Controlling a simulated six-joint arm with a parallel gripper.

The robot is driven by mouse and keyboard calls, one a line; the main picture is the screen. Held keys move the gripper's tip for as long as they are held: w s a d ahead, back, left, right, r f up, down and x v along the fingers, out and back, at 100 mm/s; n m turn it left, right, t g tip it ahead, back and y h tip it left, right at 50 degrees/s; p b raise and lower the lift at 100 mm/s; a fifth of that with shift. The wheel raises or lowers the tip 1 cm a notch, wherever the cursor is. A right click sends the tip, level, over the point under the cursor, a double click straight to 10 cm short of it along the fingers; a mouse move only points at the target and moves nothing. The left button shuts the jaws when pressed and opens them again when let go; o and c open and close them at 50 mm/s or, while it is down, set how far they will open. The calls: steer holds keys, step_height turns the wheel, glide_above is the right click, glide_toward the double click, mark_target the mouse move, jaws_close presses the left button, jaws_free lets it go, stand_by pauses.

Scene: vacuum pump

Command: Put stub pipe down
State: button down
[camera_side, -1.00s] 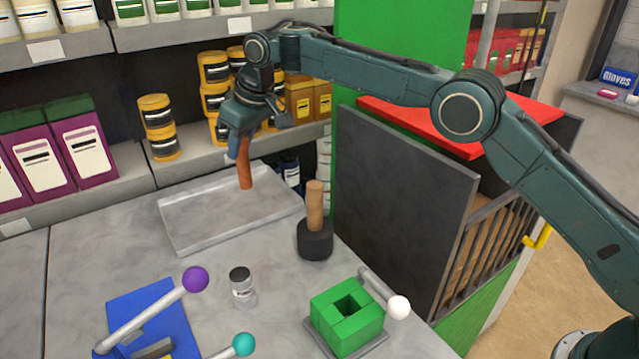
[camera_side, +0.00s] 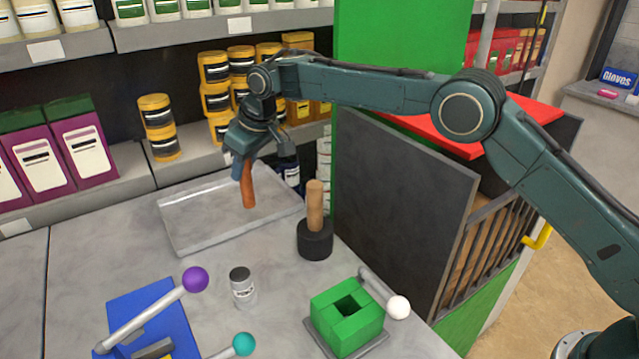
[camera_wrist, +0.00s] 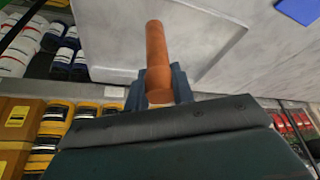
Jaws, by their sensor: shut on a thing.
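The stub pipe (camera_side: 248,188) is an orange-brown rod, hanging near upright from my gripper (camera_side: 240,165) in the side view. My gripper is shut on its upper end. The pipe's lower end is over the shallow grey tray (camera_side: 185,235); I cannot tell whether it touches the tray floor. In the wrist view the pipe (camera_wrist: 156,60) sticks out from between the blue fingers (camera_wrist: 160,90), with the tray's pale surface beyond it.
A black mallet with a wooden handle (camera_side: 315,240) stands right of the tray. A small grey jar (camera_side: 242,287), a green block fixture (camera_side: 347,315) and a blue fixture (camera_side: 150,315) stand nearer. Shelves with yellow tins (camera_side: 157,125) rise behind the tray.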

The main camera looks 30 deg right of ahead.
mark_target(245, 177)
steer(key=shift+f, duration=1.45)
steer(key=shift+f, duration=0.1)
steer(key=c, duration=1.2)
jaws_free()
steer(key=shift+f, duration=0.1)
steer(key=v, duration=1.2)
